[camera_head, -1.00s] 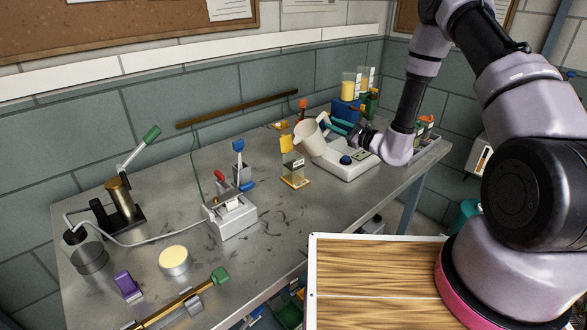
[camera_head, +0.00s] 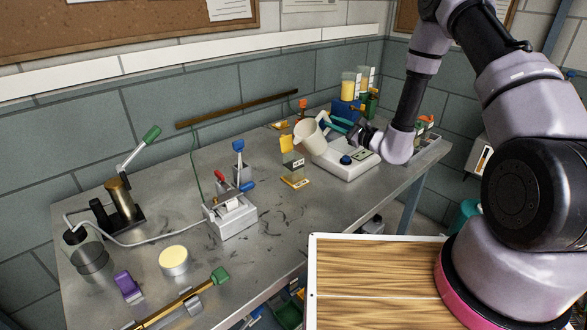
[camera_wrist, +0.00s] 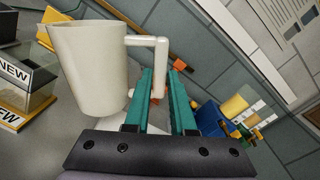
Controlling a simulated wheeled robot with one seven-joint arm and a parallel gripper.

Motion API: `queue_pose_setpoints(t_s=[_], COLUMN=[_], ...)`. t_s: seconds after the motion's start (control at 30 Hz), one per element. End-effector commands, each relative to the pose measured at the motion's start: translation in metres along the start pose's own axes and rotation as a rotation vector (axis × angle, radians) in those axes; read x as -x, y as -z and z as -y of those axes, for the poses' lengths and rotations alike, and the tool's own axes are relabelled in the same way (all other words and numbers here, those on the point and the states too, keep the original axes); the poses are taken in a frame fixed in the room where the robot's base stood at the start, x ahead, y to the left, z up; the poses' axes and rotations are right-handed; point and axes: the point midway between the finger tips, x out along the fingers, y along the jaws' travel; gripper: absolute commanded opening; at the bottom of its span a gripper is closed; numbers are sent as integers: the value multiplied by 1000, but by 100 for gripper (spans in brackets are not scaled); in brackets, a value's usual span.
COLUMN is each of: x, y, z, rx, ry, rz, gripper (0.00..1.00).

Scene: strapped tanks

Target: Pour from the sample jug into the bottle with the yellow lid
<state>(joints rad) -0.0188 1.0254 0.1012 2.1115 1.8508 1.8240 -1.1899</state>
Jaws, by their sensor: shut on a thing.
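The sample jug (camera_head: 309,136) is pale cream and appears to lean a little left in the head view. My gripper (camera_head: 338,126) is on its right. In the wrist view, the teal fingers of my gripper (camera_wrist: 163,92) are shut on the handle of the jug (camera_wrist: 90,70). The clear, square bottle (camera_head: 293,162) stands on the bench just left of and below the jug, apart from it. Its yellow lid (camera_head: 286,143) stands raised. The bottle (camera_wrist: 38,88) shows at the wrist view's left edge, beside NEW labels. The jug's contents are hidden.
A white flat device (camera_head: 345,158) lies below my gripper. A blue holder (camera_head: 346,109) with yellow-filled cylinders stands behind it. A white box with coloured levers (camera_head: 231,215) stands left of the bottle. The bench between them is mostly clear.

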Motion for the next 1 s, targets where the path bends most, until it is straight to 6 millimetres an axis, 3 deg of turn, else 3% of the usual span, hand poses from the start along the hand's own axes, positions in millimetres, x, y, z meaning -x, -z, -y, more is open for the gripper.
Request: queue_pose_setpoints(t_s=[0.2,1.0], x=[0,0], y=[-8,-9], z=[3,3], rx=[54,56], ry=[0,1], rz=[0,1], gripper=[0,0])
